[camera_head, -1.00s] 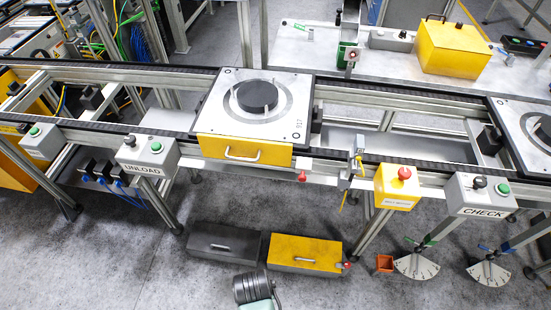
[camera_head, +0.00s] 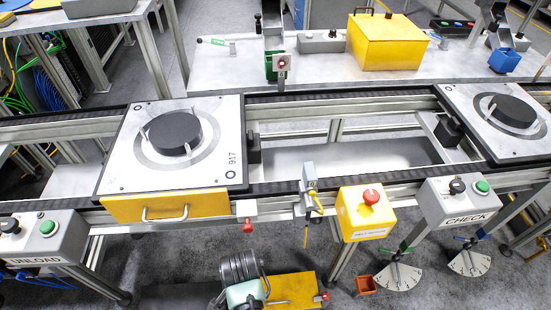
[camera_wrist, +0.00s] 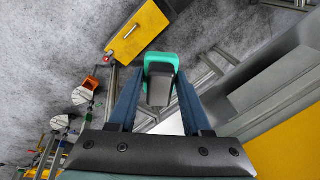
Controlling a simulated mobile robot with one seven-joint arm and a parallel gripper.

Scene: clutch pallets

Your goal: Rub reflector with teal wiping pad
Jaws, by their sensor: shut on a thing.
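My gripper (camera_wrist: 160,88) is shut on the teal wiping pad (camera_wrist: 160,60) in the wrist view. The pad has a bright teal rim, and its dark grey grip sits between my two dark blue fingers. The pad hangs clear over the floor side of the conveyor, with nothing seen touching it. I cannot pick out the reflector for certain. A small grey bracket unit (camera_head: 309,176) with a yellow-orange piece stands on the conveyor's front rail in the head view. My gripper's fingers cannot be made out in the head view.
A pallet with a black disc (camera_head: 212,172) sits on the conveyor at left, and another pallet (camera_head: 470,125) at right. A yellow emergency-stop box (camera_head: 367,215) and the grey CHECK box (camera_head: 460,206) stick out from the front rail. A yellow drawer box (camera_head: 298,288) lies on the floor below.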

